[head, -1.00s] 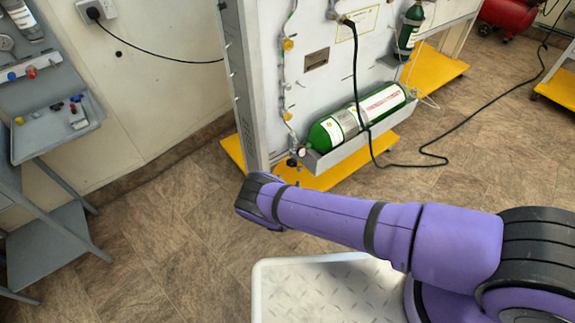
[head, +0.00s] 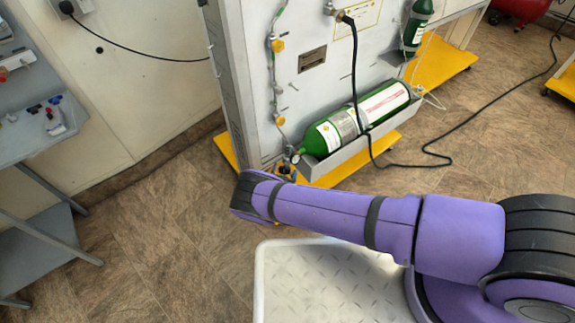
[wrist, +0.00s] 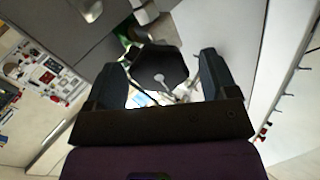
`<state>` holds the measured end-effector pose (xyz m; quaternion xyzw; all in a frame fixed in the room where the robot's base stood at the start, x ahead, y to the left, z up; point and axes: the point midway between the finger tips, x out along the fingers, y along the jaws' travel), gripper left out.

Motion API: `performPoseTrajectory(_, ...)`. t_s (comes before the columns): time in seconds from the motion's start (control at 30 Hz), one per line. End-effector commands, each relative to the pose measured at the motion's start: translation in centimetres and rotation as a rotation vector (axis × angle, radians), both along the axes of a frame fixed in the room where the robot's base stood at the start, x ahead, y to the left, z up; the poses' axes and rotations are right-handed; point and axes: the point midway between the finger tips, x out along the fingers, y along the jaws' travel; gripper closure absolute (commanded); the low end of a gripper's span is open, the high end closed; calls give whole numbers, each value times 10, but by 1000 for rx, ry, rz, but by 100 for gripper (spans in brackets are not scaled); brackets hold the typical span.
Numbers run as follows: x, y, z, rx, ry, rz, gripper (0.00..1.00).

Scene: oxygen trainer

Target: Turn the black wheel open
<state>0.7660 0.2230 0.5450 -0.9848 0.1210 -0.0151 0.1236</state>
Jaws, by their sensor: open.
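The black wheel (wrist: 160,68) shows in the wrist view as a dark, many-sided knob with a pale centre. My gripper (wrist: 163,75) is open, with one dark finger on each side of the wheel in the picture. The left finger looks close to the wheel's edge, and a gap shows at the right finger. I cannot tell whether the wheel is at fingertip depth. In the head view a small dark knob (head: 285,169) at the panel's low left corner may be this wheel. My fingers are hidden there behind my purple arm.
A green cylinder (head: 350,128) lies in a grey tray on the white panel (head: 310,90). A black hose (head: 355,80) hangs down and runs over the floor. A yellow base (head: 350,168) juts out below. A grey bench (head: 40,130) stands left, with bare floor between.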

Motion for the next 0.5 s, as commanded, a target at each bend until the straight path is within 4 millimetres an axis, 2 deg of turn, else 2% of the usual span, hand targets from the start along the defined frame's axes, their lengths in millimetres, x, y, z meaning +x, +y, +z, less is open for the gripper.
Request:
performPoseTrajectory(0.33, -1, 1, 0, 0, 0, 1, 21)
performPoseTrajectory(0.5, -1, 1, 0, 0, 0, 1, 60)
